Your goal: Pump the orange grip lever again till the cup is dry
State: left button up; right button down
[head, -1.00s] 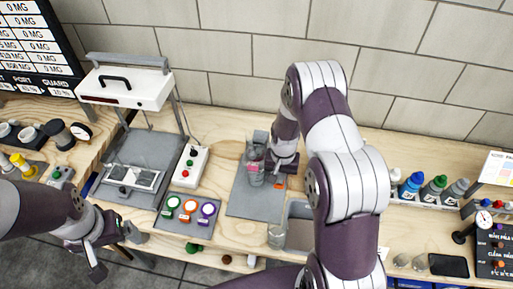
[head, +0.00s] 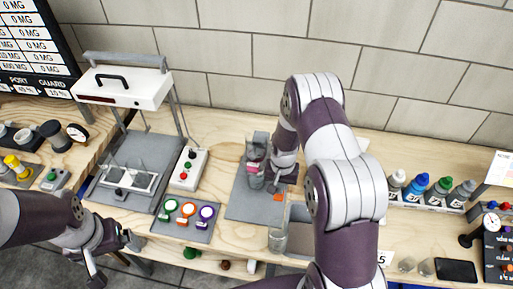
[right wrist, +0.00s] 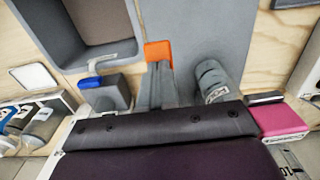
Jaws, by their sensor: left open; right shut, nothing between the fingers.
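The orange grip lever (head: 278,197) shows as a small orange patch beside my right gripper (head: 278,184), above the grey mat (head: 242,205). My left gripper (head: 112,258) is open and empty at the front left.
A grey basin (right wrist: 70,50) lies near the lever, partly behind my right arm in the head view. A box with buttons (head: 188,168) and a pad with coloured round buttons (head: 168,225) are to the left. Several bottles (head: 440,187) stand at the right.

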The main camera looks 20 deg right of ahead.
jog(key=shift+r+p, duration=2.2)
jog(key=shift+r, duration=0.85)
notch_tip(320, 180, up, 5)
jog(key=p, duration=0.4)
